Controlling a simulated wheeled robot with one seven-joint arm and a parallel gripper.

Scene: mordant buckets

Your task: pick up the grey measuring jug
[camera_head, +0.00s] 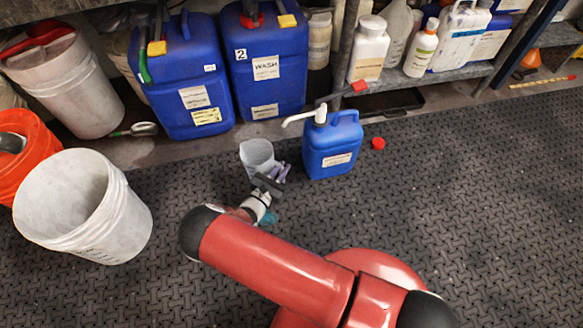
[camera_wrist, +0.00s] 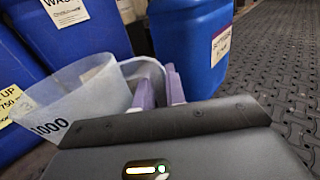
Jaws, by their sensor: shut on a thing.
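The grey measuring jug (camera_head: 257,156) is a translucent, pale grey vessel, just left of the small blue canister in the head view. In the wrist view the jug (camera_wrist: 75,105) shows a "1000" mark on its wall and stands ahead of my gripper, to the left. My gripper (camera_head: 281,172) has purple fingers, which show in the wrist view (camera_wrist: 160,84) at the jug's handle side. The fingers are shut on the jug at its handle. The fingertips and the jug's base are partly hidden.
A small blue canister (camera_head: 332,150) with a white pump stands close on the right. Large blue containers (camera_head: 180,85) stand behind. A white bucket (camera_head: 82,205) and an orange bucket (camera_head: 20,150) are at the left. A red cap (camera_head: 378,143) lies on the mat. The right floor is clear.

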